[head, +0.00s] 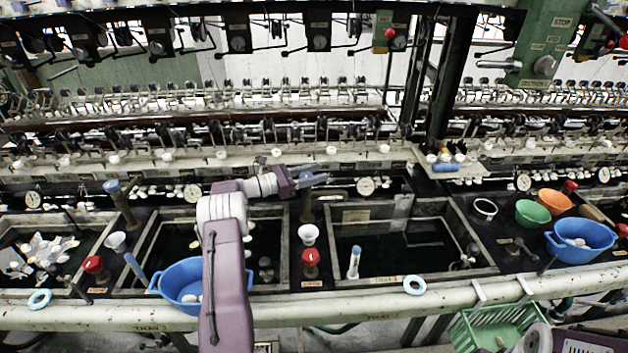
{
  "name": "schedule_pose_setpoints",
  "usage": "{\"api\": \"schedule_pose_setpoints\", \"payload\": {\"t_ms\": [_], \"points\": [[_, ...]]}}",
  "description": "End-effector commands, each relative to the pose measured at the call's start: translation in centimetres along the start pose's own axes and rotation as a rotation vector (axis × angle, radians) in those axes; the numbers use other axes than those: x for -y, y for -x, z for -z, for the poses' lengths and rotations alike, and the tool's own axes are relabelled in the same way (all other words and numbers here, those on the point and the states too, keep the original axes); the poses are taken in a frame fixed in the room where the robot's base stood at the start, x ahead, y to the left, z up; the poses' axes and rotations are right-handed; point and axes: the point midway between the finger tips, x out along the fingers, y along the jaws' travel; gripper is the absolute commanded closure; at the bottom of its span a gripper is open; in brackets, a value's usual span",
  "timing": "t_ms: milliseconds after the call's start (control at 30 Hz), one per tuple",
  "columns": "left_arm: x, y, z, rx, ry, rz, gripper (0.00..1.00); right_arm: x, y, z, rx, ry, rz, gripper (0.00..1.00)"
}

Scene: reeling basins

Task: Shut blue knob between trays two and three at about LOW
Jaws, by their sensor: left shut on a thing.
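My left gripper (314,180) reaches in from the left, over the middle basin, to the top of a dark post (307,208) between the two middle trays. It is shut on the blue knob (307,171) at the top of that post. The fingers hide much of the knob, and its setting cannot be read. The tray on the left of the post (170,226) is partly covered by my arm. The tray on the right (336,268) holds dark water.
Another blue knob (112,187) tops a post further left. A red knob (310,256) and a white cup (308,234) stand below the gripped post. A blue basin (182,278) sits beside my forearm. A front rail (350,308) runs across.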

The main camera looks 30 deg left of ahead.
Motion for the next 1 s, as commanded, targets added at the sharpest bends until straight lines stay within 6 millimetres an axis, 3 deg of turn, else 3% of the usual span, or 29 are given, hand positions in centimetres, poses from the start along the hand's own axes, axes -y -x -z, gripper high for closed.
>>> {"api": "schedule_pose_setpoints", "payload": {"t_ms": [200,667,700,733,767,1000], "points": [[0.19,-0.05,0.17,0.000,0.001,0.051,1.00,-0.02,-0.88,-0.09,0.000,0.000,0.000,0.46],[0.26,-0.07,-0.01,0.001,0.001,0.063,1.00,-0.02,-0.92,-0.09,0.000,0.000,0.000,0.46],[0.26,-0.07,-0.01,0.001,0.001,0.063,0.51,-0.02,-0.92,-0.09,0.000,0.000,0.000,0.46],[0.26,-0.07,0.00,0.001,0.001,0.063,0.43,-0.02,-0.92,-0.09,0.000,0.000,0.000,0.46],[0.25,-0.07,-0.01,0.001,0.001,0.063,0.38,-0.02,-0.92,-0.09,0.000,0.000,0.000,0.46],[0.22,-0.04,-0.02,0.001,0.001,0.061,0.38,-0.02,-0.92,-0.09,0.000,0.000,0.000,0.46]]}}
